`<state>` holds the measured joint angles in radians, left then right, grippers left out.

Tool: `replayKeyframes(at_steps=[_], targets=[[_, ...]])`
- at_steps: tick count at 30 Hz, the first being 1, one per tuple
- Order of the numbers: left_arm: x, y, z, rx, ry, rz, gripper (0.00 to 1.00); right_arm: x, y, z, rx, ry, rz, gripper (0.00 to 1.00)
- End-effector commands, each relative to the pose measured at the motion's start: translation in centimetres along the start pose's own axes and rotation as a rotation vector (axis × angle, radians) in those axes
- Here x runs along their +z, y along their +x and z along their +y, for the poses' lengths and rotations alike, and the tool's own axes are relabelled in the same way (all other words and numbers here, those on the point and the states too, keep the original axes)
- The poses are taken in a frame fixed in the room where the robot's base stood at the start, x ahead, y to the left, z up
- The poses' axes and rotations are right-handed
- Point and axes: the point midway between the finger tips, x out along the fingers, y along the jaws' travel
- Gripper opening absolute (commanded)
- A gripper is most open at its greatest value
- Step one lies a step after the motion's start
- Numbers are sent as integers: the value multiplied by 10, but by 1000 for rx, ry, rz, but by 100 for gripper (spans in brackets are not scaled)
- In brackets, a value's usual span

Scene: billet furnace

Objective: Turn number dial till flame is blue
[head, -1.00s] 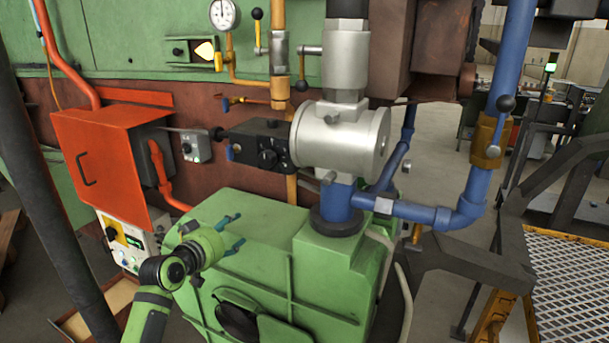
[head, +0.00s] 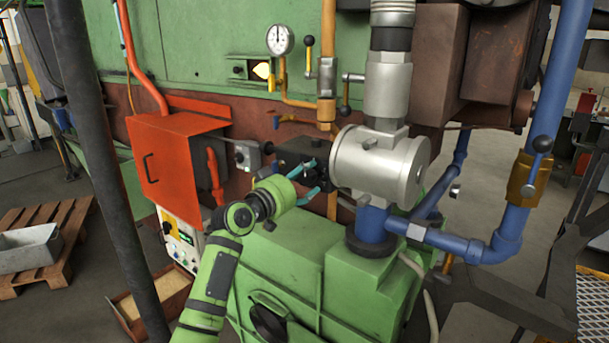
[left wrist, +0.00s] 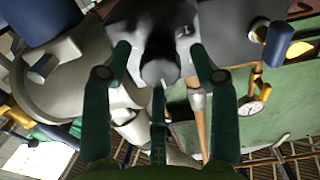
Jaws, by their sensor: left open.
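The flame in the small sight window (head: 262,70) of the green wall looks yellow. A black control box (head: 296,150) sits left of the silver round housing, and the number dial (head: 322,174) is on its front, partly covered by my gripper. My left gripper (head: 316,178) is open, its teal fingers at the dial's front. In the left wrist view a dark grey knob (left wrist: 160,66) stands between the open fingers (left wrist: 160,50), one on each side, with gaps showing; contact cannot be told. The dial's numbers are not readable. My right gripper is not in view.
The silver housing (head: 380,165) is close to the right of the gripper. The green machine casing (head: 300,262) lies below, an orange cabinet (head: 165,165) to the left. A gauge (head: 280,39) and levers are above. A dark post (head: 85,130) stands at the left.

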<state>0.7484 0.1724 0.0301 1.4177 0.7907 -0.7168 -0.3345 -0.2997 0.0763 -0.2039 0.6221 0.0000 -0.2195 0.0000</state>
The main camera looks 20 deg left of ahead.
Motion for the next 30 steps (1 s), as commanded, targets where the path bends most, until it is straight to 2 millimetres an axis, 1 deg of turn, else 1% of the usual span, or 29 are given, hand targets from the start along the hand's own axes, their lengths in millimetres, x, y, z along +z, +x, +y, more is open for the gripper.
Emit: replayKeyframes(at_steps=[3, 9, 11, 12, 13, 14, 30], targets=[[0, 2, 0, 0, 1, 1, 60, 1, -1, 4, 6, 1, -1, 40], [0, 2, 0, 0, 1, 1, 60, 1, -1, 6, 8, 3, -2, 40], [0, 2, 0, 0, 1, 1, 36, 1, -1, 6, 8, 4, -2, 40], [0, 2, 0, 0, 1, 1, 20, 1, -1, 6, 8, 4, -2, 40], [0, 2, 0, 0, 1, 1, 8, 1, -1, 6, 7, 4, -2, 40], [0, 2, 0, 0, 1, 1, 4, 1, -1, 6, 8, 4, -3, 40], [-2, 2, 0, 0, 10, 4, 4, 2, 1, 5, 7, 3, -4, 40]])
